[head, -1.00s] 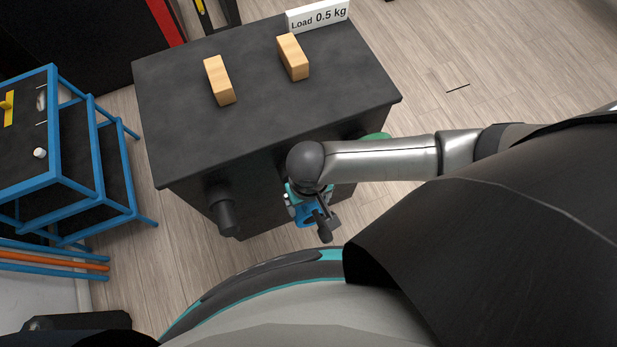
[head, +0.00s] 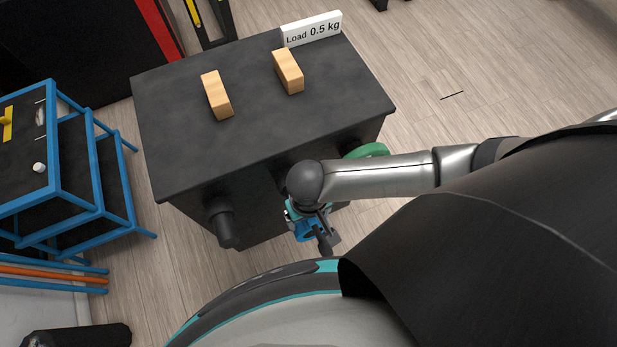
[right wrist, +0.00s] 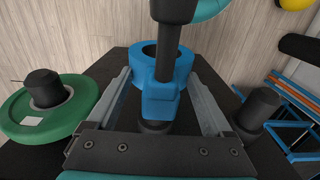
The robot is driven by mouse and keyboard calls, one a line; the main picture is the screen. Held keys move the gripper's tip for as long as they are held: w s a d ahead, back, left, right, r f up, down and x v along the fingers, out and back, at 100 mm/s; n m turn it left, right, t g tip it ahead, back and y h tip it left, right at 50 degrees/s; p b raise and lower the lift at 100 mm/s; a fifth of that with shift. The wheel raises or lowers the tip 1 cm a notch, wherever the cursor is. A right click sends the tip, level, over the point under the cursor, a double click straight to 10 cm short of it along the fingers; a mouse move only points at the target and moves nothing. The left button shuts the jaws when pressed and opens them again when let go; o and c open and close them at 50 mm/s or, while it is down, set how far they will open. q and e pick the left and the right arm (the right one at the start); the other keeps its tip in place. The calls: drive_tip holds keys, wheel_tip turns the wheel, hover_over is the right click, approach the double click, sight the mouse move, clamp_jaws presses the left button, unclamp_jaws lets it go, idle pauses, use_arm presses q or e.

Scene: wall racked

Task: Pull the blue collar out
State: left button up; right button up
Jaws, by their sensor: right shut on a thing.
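The blue collar (right wrist: 183,62) is a ring with a block on one side. It sits between the two fingers of my right gripper (right wrist: 160,88), which is shut on it. A dark rod with a thick end crosses over the collar in the right wrist view. In the head view the collar (head: 306,232) shows in front of the dark bench (head: 250,130), and my right gripper (head: 308,218) is partly hidden by its own wrist. A dark stub (right wrist: 155,128) shows below the collar; whether the collar still surrounds it cannot be told. My left gripper is out of view.
A dark peg (head: 222,222) sticks out of the bench front at left. A green disc (right wrist: 48,112) surrounds another peg at right in the head view. Two wooden blocks (head: 216,95) and a sign (head: 312,30) stand on top. A blue rack (head: 95,160) stands left.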

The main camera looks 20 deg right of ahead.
drive_tip(key=shift+s, duration=0.1)
drive_tip(key=shift+s+r+p, duration=0.15)
drive_tip(key=shift+s+p, duration=0.75)
drive_tip(key=shift+r+p, duration=0.95)
drive_tip(key=shift+p, duration=0.25)
drive_tip(key=shift+r+p, duration=2.6)
drive_tip(key=shift+p, duration=0.6)
drive_tip(key=shift+w, duration=0.15)
